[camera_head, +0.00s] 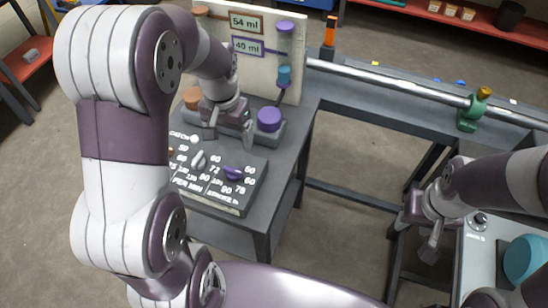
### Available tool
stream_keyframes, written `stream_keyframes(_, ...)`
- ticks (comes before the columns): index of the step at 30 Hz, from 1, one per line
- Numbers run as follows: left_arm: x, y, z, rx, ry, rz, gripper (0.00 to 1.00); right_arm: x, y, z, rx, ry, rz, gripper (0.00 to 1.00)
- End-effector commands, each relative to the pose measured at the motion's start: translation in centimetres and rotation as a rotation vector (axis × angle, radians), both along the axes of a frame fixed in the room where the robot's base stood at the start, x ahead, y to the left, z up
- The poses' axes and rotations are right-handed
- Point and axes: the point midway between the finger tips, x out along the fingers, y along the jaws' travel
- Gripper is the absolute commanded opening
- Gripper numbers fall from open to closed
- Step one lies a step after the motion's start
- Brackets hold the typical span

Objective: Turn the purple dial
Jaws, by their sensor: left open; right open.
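The purple dial (234,173) is a small elongated knob on the right part of a dark panel (232,208) printed with white numbers. A pale grey dial (199,160) sits to its left on the same panel. My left gripper (228,134) is open and empty, pointing down near the panel's back edge, behind and above the purple dial and apart from it. My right gripper (418,234) is open and empty at the right, beside a grey unit and far from the panel. My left arm covers the panel's left end.
A white board (262,50) with "54 ml" and "40 ml" labels and a purple-capped tube stands behind the panel. A round purple knob (269,119) sits on the base in front of it. A metal rail (390,82) with a green clamp (474,108) runs right. Open floor lies between.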

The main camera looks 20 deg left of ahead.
Motion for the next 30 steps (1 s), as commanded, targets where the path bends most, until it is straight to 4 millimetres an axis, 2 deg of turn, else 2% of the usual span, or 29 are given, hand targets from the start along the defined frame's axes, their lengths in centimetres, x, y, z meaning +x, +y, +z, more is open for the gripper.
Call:
stream_keyframes(5, -0.5, -0.1, -2.0, -0.003, 0.025, -0.025, 0.83, 0.0, 0.0, 0.1, 0.0, 0.0, 0.0, 0.43)
stream_keyframes(12, -0.6, 0.0, -8.2, -0.003, 0.027, -0.024, 0.83, 0.0, 0.0, 0.5, 0.0, 0.0, 0.0, 0.43)
stream_keyframes(18, -0.5, 0.0, -11.7, -0.002, 0.022, -0.023, 0.83, 0.0, 0.0, 0.6, 0.0, 0.0, 0.0, 0.43)
stream_keyframes(22, -0.5, 0.0, -12.6, -0.003, 0.02, -0.023, 0.83, 0.0, 0.0, 0.7, 0.0, 0.0, 0.0, 0.43)
stream_keyframes(29, -0.5, 0.0, -12.7, -0.003, 0.019, -0.023, 0.83, 0.0, 0.0, 0.6, 0.0, 0.0, 0.0, 0.43)
stream_keyframes(30, -0.5, 0.0, -12.7, -0.003, 0.019, -0.023, 0.73, 0.0, 0.0, 0.6, 0.0, 0.0, 0.0, 0.43)
